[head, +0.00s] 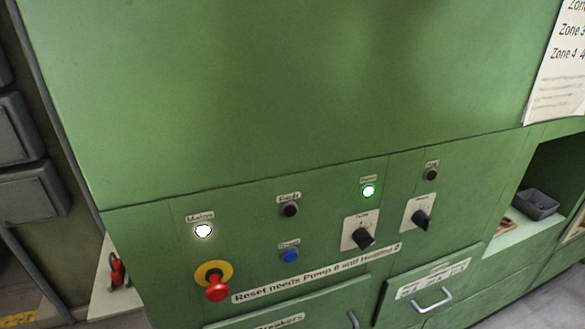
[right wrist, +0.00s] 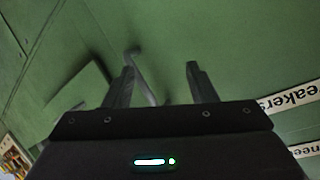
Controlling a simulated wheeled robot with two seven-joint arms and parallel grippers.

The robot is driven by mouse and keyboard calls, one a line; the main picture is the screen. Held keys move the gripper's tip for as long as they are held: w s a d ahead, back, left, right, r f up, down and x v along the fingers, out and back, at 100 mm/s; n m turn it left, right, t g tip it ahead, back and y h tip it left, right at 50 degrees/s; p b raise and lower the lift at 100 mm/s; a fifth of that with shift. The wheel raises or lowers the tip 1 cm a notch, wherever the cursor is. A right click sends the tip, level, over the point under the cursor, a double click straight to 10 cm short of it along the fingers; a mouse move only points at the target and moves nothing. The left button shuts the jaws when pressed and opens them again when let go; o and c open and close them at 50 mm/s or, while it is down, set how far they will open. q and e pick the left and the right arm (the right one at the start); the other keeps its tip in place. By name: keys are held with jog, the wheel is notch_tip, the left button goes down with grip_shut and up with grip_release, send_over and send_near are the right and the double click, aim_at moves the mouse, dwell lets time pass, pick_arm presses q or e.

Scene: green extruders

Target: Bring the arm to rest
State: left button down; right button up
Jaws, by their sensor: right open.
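My right gripper (right wrist: 160,72) shows in the right wrist view with its two fingers apart and nothing between the tips. It faces the green cabinet (right wrist: 215,35). A metal drawer handle (right wrist: 136,62) is beside and partly behind its left finger; I cannot tell whether they touch. Neither gripper shows in the head view, and my left gripper is in no view.
The green panel (head: 250,100) carries a lit white lamp (head: 203,231), a lit green lamp (head: 368,191), a red stop button (head: 216,289), a blue button (head: 290,256) and two black knobs (head: 364,238) (head: 421,220). A drawer handle (head: 433,301) sticks out below. A dark tray (head: 535,204) sits in the right recess.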

jog(key=s+d+f+n+g, duration=0.25)
jog(key=s+f, duration=0.45)
jog(key=f, duration=0.4)
jog(key=s+d+f+n+g, duration=0.15)
jog(key=s+f+g, duration=0.25)
jog(key=s+f, duration=0.55)
jog(key=s+d+f+n+g+h, duration=0.1)
jog(key=s+d+f+g, duration=0.1)
jog(key=s+f, duration=0.4)
jog(key=s+d+f+n+g+h+b, duration=0.1)
jog(key=s+d+f+g, duration=0.2)
jog(key=s+f, duration=0.3)
jog(key=s+d, duration=0.1)
jog(key=s, duration=0.2)
jog(key=shift+d+f+g, duration=0.35)
jog(key=shift+d, duration=0.05)
jog(key=shift+s, duration=0.1)
